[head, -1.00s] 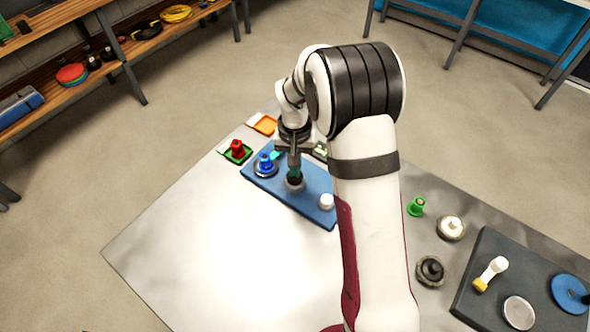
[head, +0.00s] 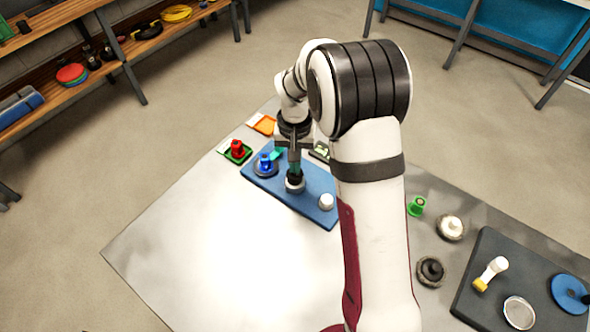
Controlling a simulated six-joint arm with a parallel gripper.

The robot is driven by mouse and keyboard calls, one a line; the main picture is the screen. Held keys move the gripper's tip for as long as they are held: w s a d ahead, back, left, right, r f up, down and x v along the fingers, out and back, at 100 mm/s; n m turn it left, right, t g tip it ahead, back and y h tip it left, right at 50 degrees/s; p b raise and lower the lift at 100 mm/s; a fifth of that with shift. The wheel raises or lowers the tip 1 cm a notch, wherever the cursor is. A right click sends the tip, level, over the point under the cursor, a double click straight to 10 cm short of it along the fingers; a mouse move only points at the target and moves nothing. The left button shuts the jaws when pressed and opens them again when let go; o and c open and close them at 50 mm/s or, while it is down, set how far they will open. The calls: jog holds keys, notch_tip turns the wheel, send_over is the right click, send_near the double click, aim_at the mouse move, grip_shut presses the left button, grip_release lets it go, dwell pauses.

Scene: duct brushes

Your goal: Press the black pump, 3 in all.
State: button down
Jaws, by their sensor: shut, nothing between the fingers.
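The black pump (head: 294,177) stands upright on the blue board, with a pale grey collar (head: 295,187) around its foot. My gripper (head: 294,168) is shut and points down directly above the pump, its teal-tinted fingers at or very near the pump's dark top. From this angle I cannot tell whether they touch. Nothing is held.
The blue board (head: 312,207) also carries a blue pump (head: 265,162) at left and a white knob (head: 326,201) at right. A red piece (head: 237,148) sits on a green base beyond the board. My arm hides the table's middle right. The front left is clear.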

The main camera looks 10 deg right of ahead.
jog(key=shift+f, duration=0.1)
jog(key=shift+f, duration=1)
jog(key=shift+r, duration=1.1)
notch_tip(320, 180, up, 6)
jog(key=shift+f, duration=0.15)
